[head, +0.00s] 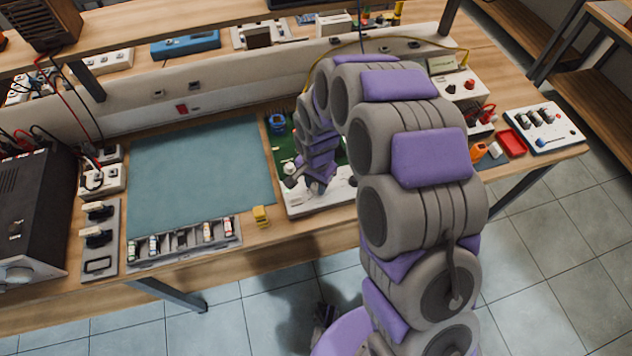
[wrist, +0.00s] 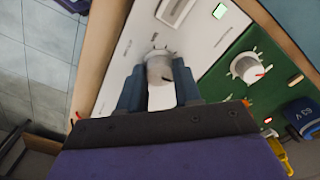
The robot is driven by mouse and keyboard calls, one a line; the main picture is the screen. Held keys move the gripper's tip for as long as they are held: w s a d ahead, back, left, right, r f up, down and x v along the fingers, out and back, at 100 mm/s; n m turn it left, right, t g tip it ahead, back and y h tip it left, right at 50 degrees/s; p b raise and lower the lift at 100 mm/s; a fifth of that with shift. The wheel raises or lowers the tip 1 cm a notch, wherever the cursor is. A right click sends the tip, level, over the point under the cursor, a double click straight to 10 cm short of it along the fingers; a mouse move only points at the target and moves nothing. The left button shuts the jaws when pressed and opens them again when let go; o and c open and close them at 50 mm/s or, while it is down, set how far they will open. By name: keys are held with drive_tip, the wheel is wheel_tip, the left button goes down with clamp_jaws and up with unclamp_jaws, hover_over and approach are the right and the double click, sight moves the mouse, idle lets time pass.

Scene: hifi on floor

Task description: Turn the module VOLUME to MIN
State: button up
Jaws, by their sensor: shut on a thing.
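The module (head: 305,208) lies on the bench with a white panel and a green board part; my arm covers much of it. In the wrist view the white panel (wrist: 203,40) carries a round grey-white knob (wrist: 158,65) with tick marks around its far side. My gripper (wrist: 158,80) has one finger on each side of this knob and is shut on it; it also shows over the module in the head view (head: 317,186). No VOLUME or MIN lettering is readable, and the knob's pointer is hidden.
A second white knob (wrist: 246,68) with a red mark sits on the green board (wrist: 262,50).

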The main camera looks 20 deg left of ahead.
drive_tip(key=shift+r, duration=0.1)
drive_tip(key=n+p, duration=0.3)
drive_tip(key=shift+r+n, duration=0.1)
drive_tip(key=shift+n, duration=0.2)
drive_tip(key=n+p, duration=0.2)
drive_tip(key=n, duration=0.1)
drive_tip(key=shift+n, duration=0.3)
drive_tip(key=n+p, duration=0.2)
drive_tip(key=n, duration=0.2)
drive_tip(key=shift+n+p, duration=0.3)
drive_tip(key=shift+p, duration=0.05)
drive_tip(key=n+p, duration=0.1)
drive_tip(key=n, duration=0.2)
drive_tip(key=shift+n, duration=0.3)
drive_tip(key=n+p, duration=0.2)
drive_tip(key=n, duration=0.3)
drive_tip(key=shift+w+a, duration=0.1)
drive_tip(key=n, duration=0.4)
drive_tip(key=shift+n+p, duration=0.4)
drive_tip(key=shift+w, duration=0.1)
drive_tip(key=o, duration=1)
